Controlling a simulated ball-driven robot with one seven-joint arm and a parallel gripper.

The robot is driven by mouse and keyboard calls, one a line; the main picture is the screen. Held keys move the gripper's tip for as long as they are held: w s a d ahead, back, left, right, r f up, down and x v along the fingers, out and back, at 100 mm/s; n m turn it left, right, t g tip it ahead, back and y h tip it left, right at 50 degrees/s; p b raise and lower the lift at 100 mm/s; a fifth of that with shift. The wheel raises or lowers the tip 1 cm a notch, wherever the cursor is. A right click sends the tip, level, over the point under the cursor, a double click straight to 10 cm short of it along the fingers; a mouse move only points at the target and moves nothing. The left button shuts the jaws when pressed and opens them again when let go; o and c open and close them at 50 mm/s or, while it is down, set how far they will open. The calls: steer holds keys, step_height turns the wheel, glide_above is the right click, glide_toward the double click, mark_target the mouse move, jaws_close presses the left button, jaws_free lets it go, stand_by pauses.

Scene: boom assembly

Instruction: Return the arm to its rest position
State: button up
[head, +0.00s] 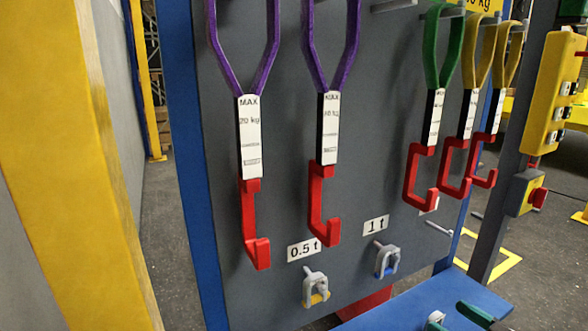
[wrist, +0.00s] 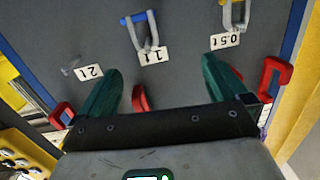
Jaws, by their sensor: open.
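My gripper (wrist: 161,66) shows in the wrist view, with its two green fingers spread wide apart and nothing between them. It faces the grey panel (wrist: 185,85), which appears upside down there. The 1t label (wrist: 148,55) and a shackle with a blue pin (wrist: 141,22) lie beyond the gap between the fingers. The 0.5t label (wrist: 231,39) is beyond the right finger, and the 2t label (wrist: 88,72) beyond the left one.
Purple slings (head: 243,55) with red hooks (head: 256,225) hang on the panel, with green and yellow slings (head: 440,50) to the right. Shackles (head: 316,289) sit below. A blue shelf (head: 405,315) juts out at the bottom. A yellow post (head: 70,150) stands left.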

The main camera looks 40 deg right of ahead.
steer(key=w+a+f+n+g+y+p, duration=0.1)
steer(key=w+a+f+g+y+p, duration=0.25)
steer(key=a, duration=0.55)
steer(key=w+a+f+n+g+y+p, duration=0.15)
steer(key=a+f+g, duration=0.25)
steer(key=a, duration=0.5)
steer(key=s+a+g+h+p, duration=0.2)
steer(key=s+a+g+p, duration=0.3)
steer(key=s+a+g, duration=0.3)
steer(key=shift+s+a+r+p, duration=0.3)
steer(key=shift+s+a, duration=0.5)
steer(key=shift+s, duration=0.15)
stand_by(0.5)
